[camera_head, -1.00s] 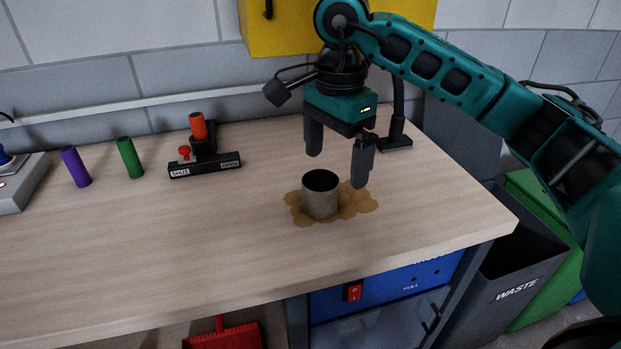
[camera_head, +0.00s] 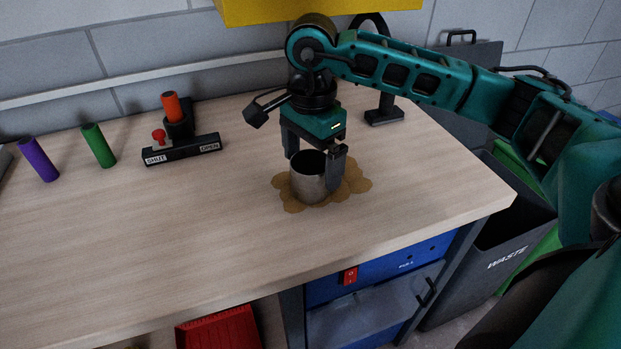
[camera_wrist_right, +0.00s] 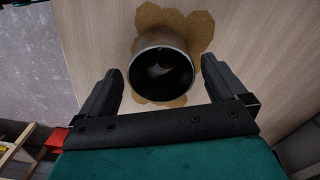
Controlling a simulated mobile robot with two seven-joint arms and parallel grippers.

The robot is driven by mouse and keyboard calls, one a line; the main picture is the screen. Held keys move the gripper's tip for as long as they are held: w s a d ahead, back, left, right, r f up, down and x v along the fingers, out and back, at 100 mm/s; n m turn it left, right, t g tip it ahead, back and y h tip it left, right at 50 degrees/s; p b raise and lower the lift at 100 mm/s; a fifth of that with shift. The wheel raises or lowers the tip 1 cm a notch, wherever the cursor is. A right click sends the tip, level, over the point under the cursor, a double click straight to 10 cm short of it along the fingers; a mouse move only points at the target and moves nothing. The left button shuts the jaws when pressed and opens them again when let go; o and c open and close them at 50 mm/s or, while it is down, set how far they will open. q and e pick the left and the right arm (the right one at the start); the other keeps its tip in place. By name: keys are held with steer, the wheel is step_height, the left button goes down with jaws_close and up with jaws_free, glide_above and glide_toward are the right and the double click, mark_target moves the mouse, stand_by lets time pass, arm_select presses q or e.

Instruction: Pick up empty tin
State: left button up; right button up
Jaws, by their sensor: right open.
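The empty tin (camera_head: 308,182) is a grey metal cylinder, open at the top. It stands upright on a brown stain (camera_head: 345,188) on the wooden bench. My right gripper (camera_head: 314,160) is open, low over the tin, with one finger at its right front and the other behind it. In the right wrist view the tin (camera_wrist_right: 161,72) shows its dark hollow inside, just beyond and between the open fingers (camera_wrist_right: 160,85). I see gaps on both sides of it there. My left gripper is not in view.
The bench top (camera_head: 150,240) is clear at the front left. A black SHUT/OPEN lever block (camera_head: 182,148), a green cylinder (camera_head: 98,146) and a purple cylinder (camera_head: 38,159) stand left of the tin. A black stand (camera_head: 384,113) is behind right. A waste bin (camera_head: 490,265) stands beyond the right edge.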

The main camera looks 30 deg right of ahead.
mark_target(307, 167)
step_height(307, 167, down, 4)
steer(key=shift+w+f, duration=0.1)
steer(key=shift+c, duration=0.4)
steer(key=c, duration=1)
